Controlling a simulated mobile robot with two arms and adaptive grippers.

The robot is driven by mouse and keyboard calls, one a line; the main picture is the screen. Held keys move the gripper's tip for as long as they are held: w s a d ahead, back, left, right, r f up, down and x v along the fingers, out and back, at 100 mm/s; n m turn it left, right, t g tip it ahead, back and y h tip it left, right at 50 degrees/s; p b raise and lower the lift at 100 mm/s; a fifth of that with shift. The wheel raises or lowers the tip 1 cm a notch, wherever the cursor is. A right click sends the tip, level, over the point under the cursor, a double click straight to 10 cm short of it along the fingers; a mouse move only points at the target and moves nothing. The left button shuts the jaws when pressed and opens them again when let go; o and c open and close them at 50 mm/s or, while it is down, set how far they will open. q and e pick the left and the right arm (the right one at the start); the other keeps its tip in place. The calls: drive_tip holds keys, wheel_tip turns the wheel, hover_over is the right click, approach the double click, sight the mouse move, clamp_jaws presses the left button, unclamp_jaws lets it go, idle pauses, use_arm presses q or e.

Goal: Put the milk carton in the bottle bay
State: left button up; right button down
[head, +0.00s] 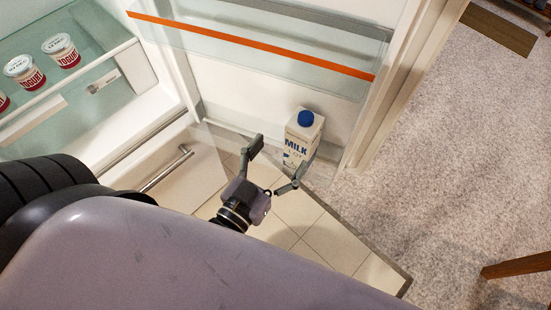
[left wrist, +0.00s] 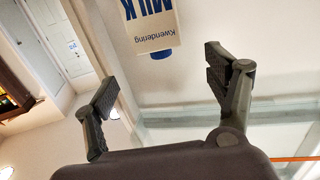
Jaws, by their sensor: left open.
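The white milk carton (head: 298,146) has a blue cap and stands upright against the inside of the open fridge door. It is at the low bottle bay (head: 225,131), below the shelf with the orange strip. Its base is hard to make out. In the left wrist view the carton (left wrist: 150,25) shows upside down, just beyond the fingertips. My left gripper (head: 271,165) is open, with its fingers spread on the near side of the carton. It also shows in the left wrist view (left wrist: 163,82), with nothing between its fingers. My right gripper is not in view.
A clear door shelf with an orange strip (head: 250,45) is above the carton. Yogurt cups (head: 61,50) stand on a fridge shelf at the upper left. Carpet (head: 440,150) lies open to the right. A wooden leg (head: 515,265) is at the right edge.

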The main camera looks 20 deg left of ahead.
use_arm(q)
drive_tip(key=s+f+g, duration=0.2)
drive_tip(key=f+g, duration=0.1)
drive_tip(key=f, duration=0.8)
drive_tip(key=s+d+f+m+g, duration=0.1)
drive_tip(key=s+f+g, duration=0.1)
drive_tip(key=f, duration=0.9)
drive_tip(key=s+f+g, duration=0.3)
drive_tip(key=f, duration=0.8)
drive_tip(key=s+a+f+g+y, duration=0.1)
drive_tip(key=s+a+f+g, duration=0.3)
drive_tip(key=s+f, duration=0.5)
drive_tip(key=s+a+f+g+y, duration=0.1)
drive_tip(key=s+a+f+g, duration=0.3)
drive_tip(key=s+a+f, duration=0.3)
drive_tip(key=s+f, duration=0.3)
drive_tip(key=f, duration=0.2)
drive_tip(key=shift+s+a+f+g+y, duration=0.15)
drive_tip(key=shift+s+f+g+y, duration=0.15)
drive_tip(key=shift+f+g, duration=0.1)
drive_tip(key=shift+c, duration=0.4)
